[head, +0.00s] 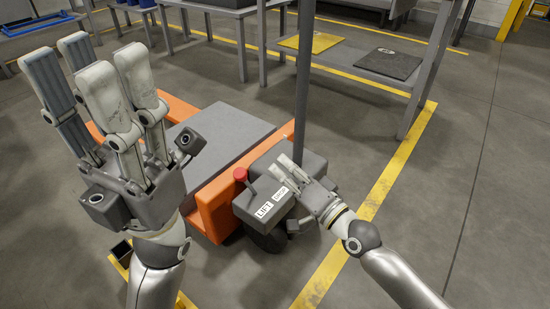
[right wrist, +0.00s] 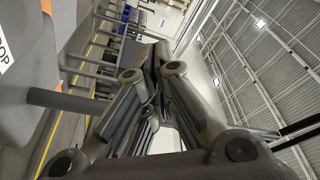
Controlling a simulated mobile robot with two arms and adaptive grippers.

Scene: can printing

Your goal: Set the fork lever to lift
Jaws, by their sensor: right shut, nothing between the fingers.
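The fork control box (head: 282,172) is dark grey and sits at the front of the orange pallet truck. White labels show on it, a "LIFT" label (head: 265,210) on the left and another, hard to read, to its right. A red round knob (head: 240,174), seemingly the fork lever's, stands at the box's left edge on the LIFT side. My right gripper (head: 287,168) is shut and empty, its fingers over the box, right of the knob and apart from it. Its closed fingers also show in the right wrist view (right wrist: 155,65). My left gripper (head: 88,62) is open and empty, raised at the left.
The orange truck (head: 208,205) carries a grey deck (head: 205,140), and a tall grey pole (head: 303,80) rises behind the box. A grey table frame (head: 415,95) holds a yellow mat and a dark mat. The floor at the right is clear, with yellow lines.

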